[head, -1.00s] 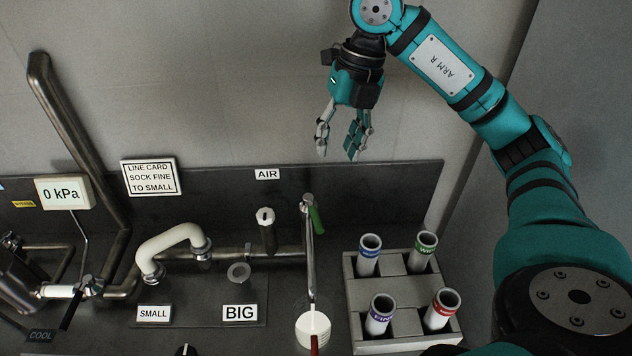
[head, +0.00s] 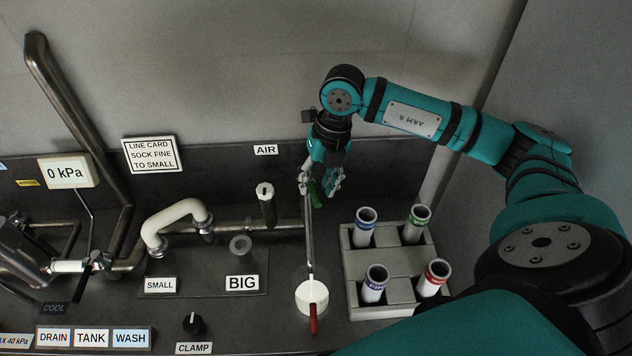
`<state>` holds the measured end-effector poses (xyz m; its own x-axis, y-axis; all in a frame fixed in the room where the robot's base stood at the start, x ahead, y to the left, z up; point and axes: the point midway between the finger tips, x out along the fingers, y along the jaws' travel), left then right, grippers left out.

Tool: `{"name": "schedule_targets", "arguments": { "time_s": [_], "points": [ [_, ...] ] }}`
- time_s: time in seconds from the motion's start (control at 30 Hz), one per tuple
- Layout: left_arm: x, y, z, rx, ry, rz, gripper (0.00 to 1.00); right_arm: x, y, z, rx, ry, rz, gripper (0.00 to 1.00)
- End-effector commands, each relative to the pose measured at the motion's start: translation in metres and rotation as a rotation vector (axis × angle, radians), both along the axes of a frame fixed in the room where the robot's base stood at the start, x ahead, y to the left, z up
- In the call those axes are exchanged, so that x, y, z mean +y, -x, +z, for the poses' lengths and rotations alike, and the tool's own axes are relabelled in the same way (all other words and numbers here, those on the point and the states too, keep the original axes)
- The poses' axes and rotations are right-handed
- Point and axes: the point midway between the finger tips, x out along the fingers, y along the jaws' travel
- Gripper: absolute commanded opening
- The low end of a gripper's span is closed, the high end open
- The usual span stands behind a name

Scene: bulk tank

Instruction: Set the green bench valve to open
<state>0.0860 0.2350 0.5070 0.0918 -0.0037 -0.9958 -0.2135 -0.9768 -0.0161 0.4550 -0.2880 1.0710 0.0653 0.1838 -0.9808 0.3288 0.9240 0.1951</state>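The green bench valve's green handle (head: 316,194) is at the top of a thin upright pipe by the back panel, right of the AIR label. It hangs down, tilted slightly to the right. My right gripper (head: 319,186) is at this handle, pointing down, with its fingers apart on either side of it. I cannot tell whether either finger touches the handle. The fingers and wrist partly hide the valve body. My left gripper is not in view.
A white cup (head: 311,297) and a red handle (head: 313,320) are at the pipe's lower end. A white elbow hose (head: 172,218) and a gauge reading 0 kPa (head: 68,171) are to the left.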

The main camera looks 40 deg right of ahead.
Motion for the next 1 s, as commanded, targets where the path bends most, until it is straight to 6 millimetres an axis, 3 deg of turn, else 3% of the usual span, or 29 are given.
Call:
{"name": "schedule_targets", "arguments": {
  "time_s": [0.2, 0.47, 0.77, 1.0],
  "points": [
    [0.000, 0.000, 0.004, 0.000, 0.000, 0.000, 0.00, 0.003, -0.001, -0.014, 0.000, 0.000, -0.001, 0.39],
    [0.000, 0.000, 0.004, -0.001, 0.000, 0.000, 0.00, 0.003, -0.001, -0.015, -0.001, 0.000, 0.000, 0.39],
    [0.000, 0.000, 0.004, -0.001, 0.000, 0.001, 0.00, 0.003, -0.001, -0.015, -0.001, 0.000, 0.000, 0.00],
    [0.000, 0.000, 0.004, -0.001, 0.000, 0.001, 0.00, 0.003, -0.001, -0.015, -0.001, 0.000, 0.000, 0.00]
  ]
}}
